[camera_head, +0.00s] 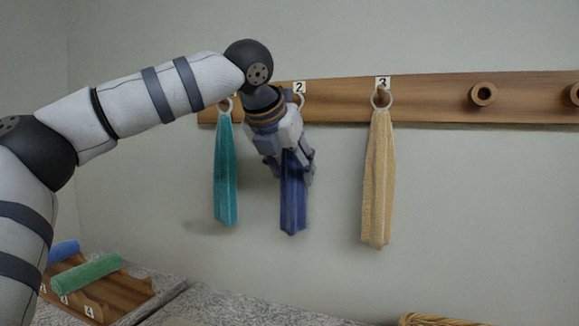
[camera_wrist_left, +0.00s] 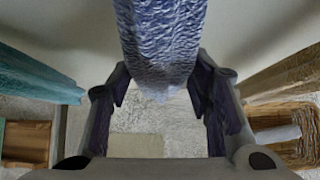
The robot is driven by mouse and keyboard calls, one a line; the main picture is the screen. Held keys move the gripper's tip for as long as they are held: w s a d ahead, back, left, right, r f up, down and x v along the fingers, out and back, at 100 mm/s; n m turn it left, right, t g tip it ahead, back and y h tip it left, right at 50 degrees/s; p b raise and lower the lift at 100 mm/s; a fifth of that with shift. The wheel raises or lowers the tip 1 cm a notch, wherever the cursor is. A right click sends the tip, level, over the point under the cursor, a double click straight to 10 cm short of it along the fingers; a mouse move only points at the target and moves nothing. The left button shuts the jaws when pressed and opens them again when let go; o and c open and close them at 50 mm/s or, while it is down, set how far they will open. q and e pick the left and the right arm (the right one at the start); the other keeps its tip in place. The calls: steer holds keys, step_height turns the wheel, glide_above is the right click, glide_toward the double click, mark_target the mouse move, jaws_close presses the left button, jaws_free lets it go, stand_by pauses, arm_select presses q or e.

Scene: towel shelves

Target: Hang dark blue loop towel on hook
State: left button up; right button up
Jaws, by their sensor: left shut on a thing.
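The dark blue loop towel (camera_head: 293,205) hangs down below my left gripper (camera_head: 290,165) in the head view. My left gripper is shut on the towel's upper part, just below the hook marked 2 (camera_head: 298,88). A pale ring (camera_head: 299,99) shows at that hook, partly behind my wrist. I cannot tell whether it sits around the peg. In the left wrist view the dark blue towel (camera_wrist_left: 162,45) fills the top middle, between the fingers (camera_wrist_left: 163,100). My right gripper is not in view.
A teal towel (camera_head: 226,175) hangs close on the left, and a yellow towel (camera_head: 378,180) hangs from hook 3 on the right. Empty pegs (camera_head: 482,95) are farther right on the wooden rail (camera_head: 430,98). Rolled towels (camera_head: 87,273) lie in a wooden rack at lower left. A wicker basket (camera_head: 430,320) is below.

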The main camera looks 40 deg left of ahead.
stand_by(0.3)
arm_select(q)
steer(key=o, duration=1.3)
steer(key=shift+c, duration=0.2)
